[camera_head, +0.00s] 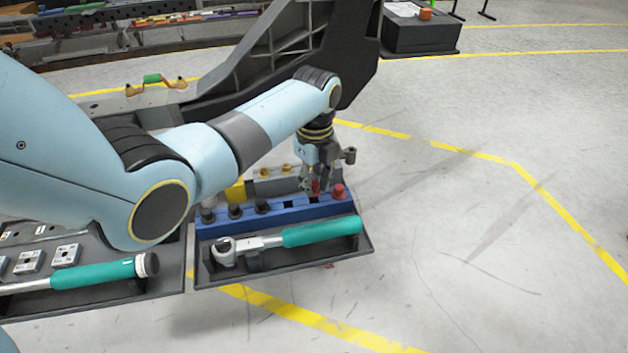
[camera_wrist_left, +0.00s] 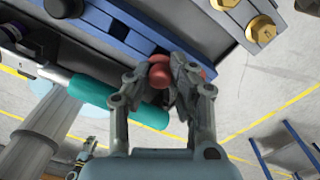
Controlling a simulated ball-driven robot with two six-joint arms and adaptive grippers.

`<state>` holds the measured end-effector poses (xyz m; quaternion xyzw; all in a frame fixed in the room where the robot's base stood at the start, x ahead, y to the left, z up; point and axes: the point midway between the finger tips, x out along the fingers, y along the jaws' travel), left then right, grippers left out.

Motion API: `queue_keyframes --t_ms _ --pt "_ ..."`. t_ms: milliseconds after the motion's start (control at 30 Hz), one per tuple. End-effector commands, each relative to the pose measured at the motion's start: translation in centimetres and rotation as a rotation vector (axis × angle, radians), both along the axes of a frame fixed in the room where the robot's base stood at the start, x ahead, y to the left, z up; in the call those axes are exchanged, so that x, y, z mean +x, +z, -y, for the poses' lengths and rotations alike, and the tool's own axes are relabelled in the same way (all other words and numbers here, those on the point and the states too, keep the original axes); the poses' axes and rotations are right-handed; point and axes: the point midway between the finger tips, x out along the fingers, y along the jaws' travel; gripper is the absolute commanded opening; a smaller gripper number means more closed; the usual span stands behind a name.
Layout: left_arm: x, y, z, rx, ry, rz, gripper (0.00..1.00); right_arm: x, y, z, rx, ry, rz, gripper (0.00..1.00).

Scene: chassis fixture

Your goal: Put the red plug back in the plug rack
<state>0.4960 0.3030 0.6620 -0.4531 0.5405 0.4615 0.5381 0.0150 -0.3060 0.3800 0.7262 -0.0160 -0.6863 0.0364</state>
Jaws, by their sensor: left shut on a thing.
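The blue plug rack (camera_head: 310,213) sits at the back of a dark grey tray. My left gripper (camera_head: 315,188) comes down over its right part, fingers shut on a red plug (camera_head: 316,187). In the left wrist view the red plug (camera_wrist_left: 159,74) shows between the two fingertips (camera_wrist_left: 163,88). The fingers hide its lower part, so I cannot tell whether it is in a hole or above it. A second red plug (camera_head: 338,191) stands at the rack's right end. Several dark plugs (camera_head: 262,206) stand to the left, and a dark empty hole shows beside my gripper.
A teal-handled ratchet (camera_head: 322,230) lies in front of the rack. Grey blocks with brass plugs (camera_head: 287,169) stand behind it. A second tray with a teal-handled tool (camera_head: 95,274) is at the left. The black chassis frame (camera_head: 350,60) rises behind. Floor at right is clear.

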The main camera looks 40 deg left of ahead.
Motion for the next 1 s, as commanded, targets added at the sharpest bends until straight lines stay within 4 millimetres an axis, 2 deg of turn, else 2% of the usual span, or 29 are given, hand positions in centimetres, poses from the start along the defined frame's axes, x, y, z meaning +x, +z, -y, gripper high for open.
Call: queue_keyframes --t_ms 533,1000 --pt "0.0 -1.5 0.0 0.0 0.0 -0.001 0.0 -0.2 -0.7 0.0 0.0 0.0 -0.003 0.4" --pt "0.0 -1.5 0.0 0.0 0.0 0.0 0.0 -0.1 -0.5 0.0 -0.001 0.0 -0.002 0.4"
